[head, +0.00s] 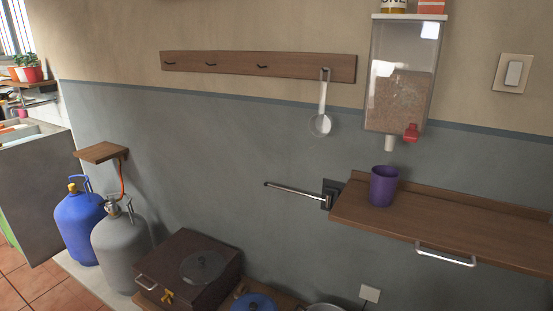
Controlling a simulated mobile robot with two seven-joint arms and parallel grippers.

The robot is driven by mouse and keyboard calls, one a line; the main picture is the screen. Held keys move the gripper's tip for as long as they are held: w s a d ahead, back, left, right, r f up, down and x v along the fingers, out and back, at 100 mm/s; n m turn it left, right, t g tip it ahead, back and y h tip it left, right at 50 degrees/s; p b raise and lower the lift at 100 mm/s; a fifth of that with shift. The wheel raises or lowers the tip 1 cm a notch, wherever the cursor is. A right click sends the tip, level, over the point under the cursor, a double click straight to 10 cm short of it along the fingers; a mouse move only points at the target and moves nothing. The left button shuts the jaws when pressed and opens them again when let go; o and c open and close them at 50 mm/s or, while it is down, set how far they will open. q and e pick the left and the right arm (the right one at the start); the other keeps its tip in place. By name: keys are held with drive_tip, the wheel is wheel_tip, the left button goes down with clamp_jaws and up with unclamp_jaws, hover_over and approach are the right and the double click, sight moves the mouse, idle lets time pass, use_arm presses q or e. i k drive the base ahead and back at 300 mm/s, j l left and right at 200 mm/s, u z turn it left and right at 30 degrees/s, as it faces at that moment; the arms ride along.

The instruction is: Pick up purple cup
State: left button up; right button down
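The purple cup (383,187) stands upright near the left end of a wooden wall shelf (450,226). It sits a little below the spout of a clear dispenser (399,75) and apart from it. Neither of my grippers shows in the head view.
A metal bar (294,190) sticks out from the wall left of the shelf, and a handle (445,257) runs along the shelf front. A ladle (321,112) hangs from the hook rail (258,66). Gas bottles (121,253) and a brown box (190,272) stand lower left. The shelf right of the cup is clear.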

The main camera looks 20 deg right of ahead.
sight(385, 179)
drive_tip(key=z, duration=1.4)
